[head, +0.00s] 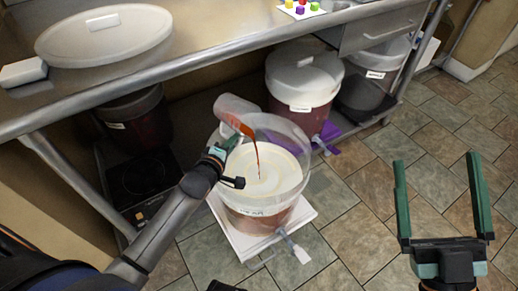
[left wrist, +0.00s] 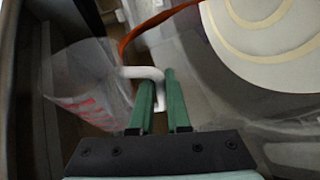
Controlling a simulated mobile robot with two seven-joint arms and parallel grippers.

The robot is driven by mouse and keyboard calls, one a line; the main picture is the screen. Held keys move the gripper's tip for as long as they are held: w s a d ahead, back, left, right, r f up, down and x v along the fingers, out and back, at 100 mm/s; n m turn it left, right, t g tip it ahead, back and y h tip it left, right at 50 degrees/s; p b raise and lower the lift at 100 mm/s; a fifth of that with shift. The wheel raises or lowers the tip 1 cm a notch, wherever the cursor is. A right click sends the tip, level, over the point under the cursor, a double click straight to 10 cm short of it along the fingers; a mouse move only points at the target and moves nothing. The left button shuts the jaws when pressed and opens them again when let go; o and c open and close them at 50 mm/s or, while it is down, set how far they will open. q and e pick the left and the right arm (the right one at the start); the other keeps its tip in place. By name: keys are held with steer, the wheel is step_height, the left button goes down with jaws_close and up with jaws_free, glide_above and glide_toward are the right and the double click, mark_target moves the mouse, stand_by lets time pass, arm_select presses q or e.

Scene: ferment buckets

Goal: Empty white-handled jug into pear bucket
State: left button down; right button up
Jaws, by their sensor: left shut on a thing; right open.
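The clear jug (head: 238,110) is tipped over the open bucket (head: 255,222) in the head view. A thin red-brown stream (head: 257,155) runs from it into the bucket, which holds pale, foamy contents. My left gripper (head: 232,143) is shut on the jug's white handle (left wrist: 145,73), seen in the left wrist view. The jug body (left wrist: 85,95) shows there with red markings, and the stream (left wrist: 150,25) passes at the top. The bucket's front label is too small to read. My right gripper (head: 436,160) is open and empty over the floor at the right.
The bucket stands on a white stand (head: 235,242), its tap (head: 292,245) facing front right. Lidded buckets (head: 304,85) stand under the steel counter (head: 215,45). A large lid (head: 105,38) lies on the counter. The tiled floor at right is clear.

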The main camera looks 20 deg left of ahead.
steer(key=shift+r, duration=0.2)
arm_select(q)
steer(key=shift+a+r, duration=0.1)
arm_select(e)
steer(key=shift+s+r+n+y, duration=0.25)
steer(key=shift+n+y, duration=0.05)
steer(key=shift+y, duration=0.2)
steer(key=shift+a, duration=0.1)
